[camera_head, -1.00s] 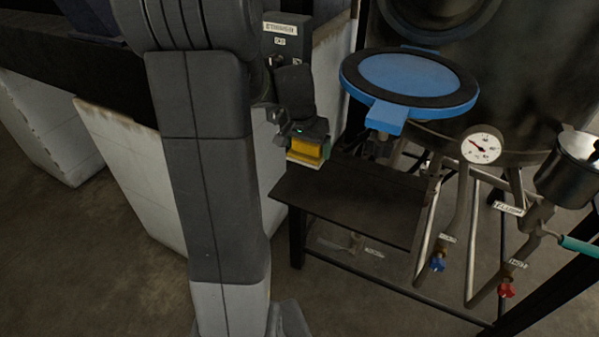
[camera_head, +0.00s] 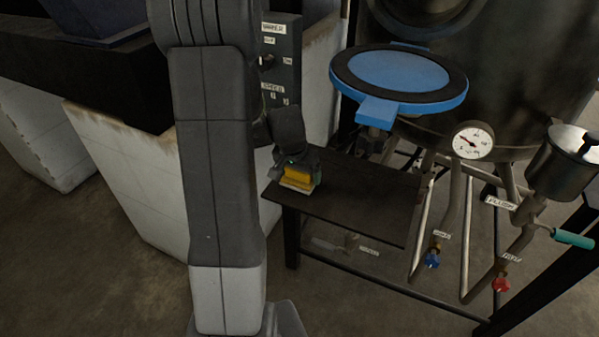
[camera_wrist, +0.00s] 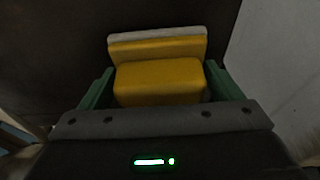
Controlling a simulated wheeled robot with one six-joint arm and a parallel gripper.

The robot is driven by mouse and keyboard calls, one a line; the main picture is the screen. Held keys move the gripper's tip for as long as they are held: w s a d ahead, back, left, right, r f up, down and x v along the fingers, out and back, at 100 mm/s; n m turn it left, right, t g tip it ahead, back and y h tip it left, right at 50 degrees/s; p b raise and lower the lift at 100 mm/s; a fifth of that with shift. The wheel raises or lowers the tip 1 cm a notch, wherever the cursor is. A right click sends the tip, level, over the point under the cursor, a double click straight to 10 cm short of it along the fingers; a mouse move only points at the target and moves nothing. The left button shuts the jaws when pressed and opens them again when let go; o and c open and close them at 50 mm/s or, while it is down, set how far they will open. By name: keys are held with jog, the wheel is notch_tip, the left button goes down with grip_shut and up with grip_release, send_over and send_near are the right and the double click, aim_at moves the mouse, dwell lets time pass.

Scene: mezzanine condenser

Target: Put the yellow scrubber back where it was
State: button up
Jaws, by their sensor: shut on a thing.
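The yellow scrubber (camera_head: 297,178) has a yellow body and a pale strip along one edge. It is at the left end of the dark shelf (camera_head: 360,205), low over or on its surface; I cannot tell if it touches. My gripper (camera_head: 292,170) is around it from above. In the wrist view the yellow scrubber (camera_wrist: 158,78) sits between the two green fingers of my gripper (camera_wrist: 158,88), which are shut on it. The dark surface lies beyond it there.
A blue round hatch (camera_head: 400,75) with a handle overhangs the shelf's back. A gauge (camera_head: 473,143), blue valve (camera_head: 432,258), red valve (camera_head: 501,284) and metal pot (camera_head: 562,165) are to the right. A labelled control box (camera_head: 281,60) stands behind my arm. The shelf's middle and right are clear.

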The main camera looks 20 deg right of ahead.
jog(key=shift+f, duration=0.15)
jog(key=o, duration=0.9)
jog(key=shift+c, duration=0.2)
jog(key=shift+r, duration=0.4)
jog(key=v, duration=1.1)
jog(key=shift+r+p, duration=0.3)
jog(key=shift+p, duration=0.05)
jog(key=shift+s+a, duration=0.1)
